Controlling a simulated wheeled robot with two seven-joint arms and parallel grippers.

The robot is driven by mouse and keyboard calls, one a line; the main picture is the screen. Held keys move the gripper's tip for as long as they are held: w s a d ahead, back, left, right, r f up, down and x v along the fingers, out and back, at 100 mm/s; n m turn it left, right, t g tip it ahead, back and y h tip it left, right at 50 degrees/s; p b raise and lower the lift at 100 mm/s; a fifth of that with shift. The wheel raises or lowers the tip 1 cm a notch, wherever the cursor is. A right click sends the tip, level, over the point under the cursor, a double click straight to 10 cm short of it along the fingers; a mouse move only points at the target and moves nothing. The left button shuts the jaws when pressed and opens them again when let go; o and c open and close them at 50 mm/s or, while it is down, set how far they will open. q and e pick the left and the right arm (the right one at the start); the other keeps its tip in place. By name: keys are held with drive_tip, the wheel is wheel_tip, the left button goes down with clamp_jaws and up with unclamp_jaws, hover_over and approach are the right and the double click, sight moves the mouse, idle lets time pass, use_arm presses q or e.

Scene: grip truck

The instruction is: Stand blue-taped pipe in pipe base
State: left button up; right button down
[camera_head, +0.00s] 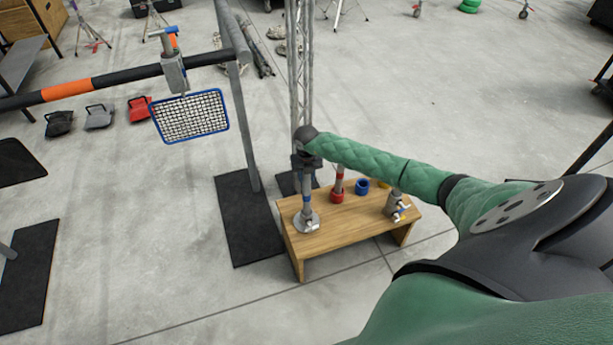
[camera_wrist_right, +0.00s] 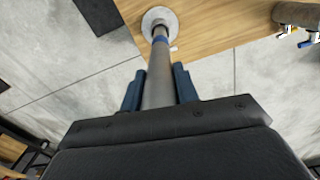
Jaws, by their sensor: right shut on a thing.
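The blue-taped pipe (camera_head: 307,189) is grey and roughly upright above the left end of a wooden bench. The right wrist view shows its shaft (camera_wrist_right: 158,88) and a blue tape band near its lower end. The pipe base (camera_head: 305,221), a round grey metal disc with a socket, stands on the bench and also shows in the wrist view (camera_wrist_right: 159,14). The pipe's lower end lines up with the socket; I cannot tell how deep it sits. My right gripper (camera_head: 306,160) is shut on the pipe, well above the base. My left gripper is out of view.
The wooden bench (camera_head: 336,216) also holds a red-banded pipe (camera_head: 338,182), a blue ring (camera_head: 362,186) and a metal clamp (camera_head: 397,206). A grey frame post (camera_head: 245,130) and truss (camera_head: 300,80) stand close behind. A mesh-front lamp (camera_head: 190,116) hangs from a bar on the left.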

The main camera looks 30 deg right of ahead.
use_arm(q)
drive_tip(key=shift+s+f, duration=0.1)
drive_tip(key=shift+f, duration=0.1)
use_arm(e)
drive_tip(key=shift+f, duration=0.15)
drive_tip(key=c, duration=1)
unclamp_jaws()
drive_tip(key=shift+o, duration=0.2)
wheel_tip(320, 180, up, 7)
drive_tip(key=shift+f+b, duration=0.2)
drive_tip(key=shift+b, duration=1)
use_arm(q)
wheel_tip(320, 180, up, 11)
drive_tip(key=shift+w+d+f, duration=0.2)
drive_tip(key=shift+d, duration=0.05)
use_arm(e)
drive_tip(key=shift+r, duration=0.6)
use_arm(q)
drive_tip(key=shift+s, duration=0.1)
use_arm(e)
drive_tip(key=shift+f, duration=0.1)
